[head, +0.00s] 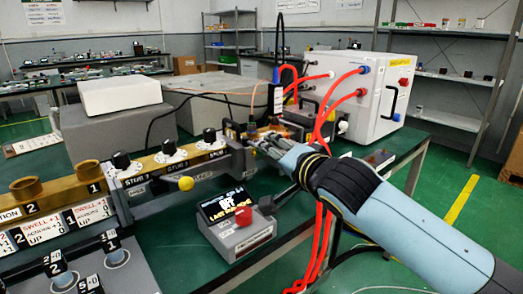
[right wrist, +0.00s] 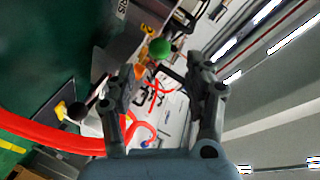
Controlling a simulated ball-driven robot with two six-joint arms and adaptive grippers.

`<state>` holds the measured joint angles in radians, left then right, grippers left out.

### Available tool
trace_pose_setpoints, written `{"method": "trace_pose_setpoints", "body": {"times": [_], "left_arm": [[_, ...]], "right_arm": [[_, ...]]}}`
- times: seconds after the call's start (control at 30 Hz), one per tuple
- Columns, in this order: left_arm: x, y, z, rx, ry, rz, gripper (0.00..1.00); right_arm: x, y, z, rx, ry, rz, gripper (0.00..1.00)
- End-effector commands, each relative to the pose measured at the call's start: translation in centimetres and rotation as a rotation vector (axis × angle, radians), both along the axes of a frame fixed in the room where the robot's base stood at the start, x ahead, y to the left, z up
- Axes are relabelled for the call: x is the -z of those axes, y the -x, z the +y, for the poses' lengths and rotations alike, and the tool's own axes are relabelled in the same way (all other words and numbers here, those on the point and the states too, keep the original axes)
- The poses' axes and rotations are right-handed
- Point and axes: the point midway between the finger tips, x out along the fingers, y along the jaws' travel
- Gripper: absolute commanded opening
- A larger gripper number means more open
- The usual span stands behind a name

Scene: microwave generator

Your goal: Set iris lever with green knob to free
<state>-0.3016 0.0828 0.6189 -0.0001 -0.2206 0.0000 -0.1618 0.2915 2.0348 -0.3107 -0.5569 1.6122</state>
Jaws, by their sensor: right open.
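The green knob (right wrist: 159,48) of the iris lever shows in the right wrist view, just past the fingertips and between their lines. The lever's arm is mostly hidden, and I cannot tell its setting. My right gripper (right wrist: 161,72) is open, with a finger on each side and nothing held. In the head view my right gripper (head: 264,143) is at the right end of the brass waveguide bench (head: 150,172). There the gripper and bench parts crowd together, and I cannot make out the green knob clearly. My left gripper is not in view.
A white cabinet (head: 352,95) with red hoses stands behind the gripper. A grey box with a red button (head: 243,216) sits on the green table in front of the bench. Black-knobbed tuners (head: 169,147) line the bench. Red hoses (head: 318,240) hang beside my right arm.

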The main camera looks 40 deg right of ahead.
Motion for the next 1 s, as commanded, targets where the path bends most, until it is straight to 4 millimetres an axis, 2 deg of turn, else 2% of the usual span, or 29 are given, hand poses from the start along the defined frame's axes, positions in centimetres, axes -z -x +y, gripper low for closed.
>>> {"method": "trace_pose_setpoints", "body": {"times": [0.1,0.33,0.5,0.77,1.0], "left_arm": [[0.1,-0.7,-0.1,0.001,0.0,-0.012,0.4],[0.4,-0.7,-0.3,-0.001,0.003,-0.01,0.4],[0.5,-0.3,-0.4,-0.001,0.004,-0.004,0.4],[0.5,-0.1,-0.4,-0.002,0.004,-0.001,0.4],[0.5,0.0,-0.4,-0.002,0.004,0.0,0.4]], "right_arm": [[0.5,-2.5,-0.5,0.001,-0.001,-0.001,0.53],[1.5,-6.2,-1.1,0.001,0.0,0.002,0.53],[1.7,-7.3,-1.3,0.0,0.0,0.002,0.53],[1.7,-7.5,-1.3,0.0,0.001,0.002,0.53],[1.7,-7.5,-1.3,0.0,0.001,0.002,0.24]]}}
